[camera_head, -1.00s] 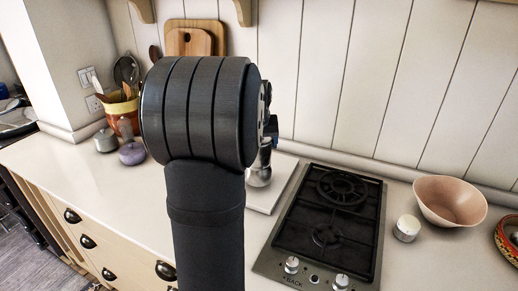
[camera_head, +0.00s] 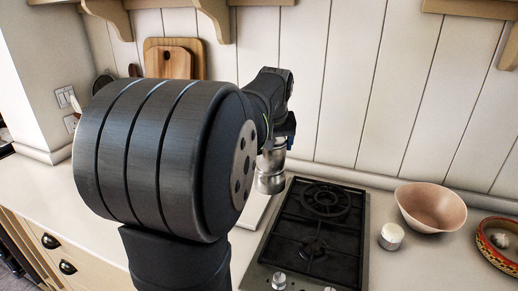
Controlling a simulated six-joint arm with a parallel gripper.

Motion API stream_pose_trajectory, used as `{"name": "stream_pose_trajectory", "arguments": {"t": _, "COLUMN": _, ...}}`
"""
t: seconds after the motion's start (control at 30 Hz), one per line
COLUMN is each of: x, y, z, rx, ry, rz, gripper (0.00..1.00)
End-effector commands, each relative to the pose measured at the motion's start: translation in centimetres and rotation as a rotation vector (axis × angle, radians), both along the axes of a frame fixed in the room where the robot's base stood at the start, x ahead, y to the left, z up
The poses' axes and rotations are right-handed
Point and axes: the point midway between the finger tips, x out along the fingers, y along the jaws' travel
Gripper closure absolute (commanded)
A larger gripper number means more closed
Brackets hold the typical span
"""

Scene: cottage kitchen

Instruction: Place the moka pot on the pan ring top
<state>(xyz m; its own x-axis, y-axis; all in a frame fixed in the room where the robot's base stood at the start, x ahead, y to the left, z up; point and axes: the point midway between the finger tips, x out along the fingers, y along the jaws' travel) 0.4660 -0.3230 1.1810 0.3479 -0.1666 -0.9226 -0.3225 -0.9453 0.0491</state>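The moka pot (camera_head: 271,172) is silver and upright at the left edge of the hob, partly hidden by my arm. My gripper (camera_head: 284,138) is at the top of the pot; its fingers are mostly hidden, so I cannot see how they meet the pot. The pot appears raised in front of the white board (camera_head: 251,213). The black two-burner hob (camera_head: 358,241) has a larger pan ring at the back (camera_head: 326,199) and a smaller one at the front (camera_head: 313,247). Both rings are bare.
A pink bowl (camera_head: 432,207), a small white lidded jar (camera_head: 391,236) and a patterned bowl (camera_head: 489,240) stand right of the hob. Wooden cutting boards (camera_head: 172,62) lean on the back wall. A shelf with brackets (camera_head: 213,14) hangs above. My arm hides much of the left counter.

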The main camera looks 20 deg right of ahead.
Motion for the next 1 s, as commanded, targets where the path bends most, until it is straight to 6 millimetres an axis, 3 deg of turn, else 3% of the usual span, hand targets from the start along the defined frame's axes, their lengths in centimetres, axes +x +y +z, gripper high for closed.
{"name": "stream_pose_trajectory", "arguments": {"t": 0.17, "x": -1.1, "y": -1.1, "z": 0.7, "rx": -0.001, "ry": -0.001, "rz": -0.014, "gripper": 0.91}}
{"name": "stream_pose_trajectory", "arguments": {"t": 0.37, "x": -2.4, "y": -4.0, "z": 1.0, "rx": -0.004, "ry": -0.003, "rz": -0.087, "gripper": 0.91}}
{"name": "stream_pose_trajectory", "arguments": {"t": 0.57, "x": -4.9, "y": -8.6, "z": 1.3, "rx": -0.009, "ry": -0.005, "rz": -0.211, "gripper": 0.91}}
{"name": "stream_pose_trajectory", "arguments": {"t": 0.8, "x": -9.6, "y": -15.2, "z": 1.8, "rx": -0.018, "ry": -0.008, "rz": -0.402, "gripper": 0.91}}
{"name": "stream_pose_trajectory", "arguments": {"t": 1.0, "x": -13.1, "y": -19.1, "z": 2.1, "rx": -0.025, "ry": -0.012, "rz": -0.522, "gripper": 0.91}}
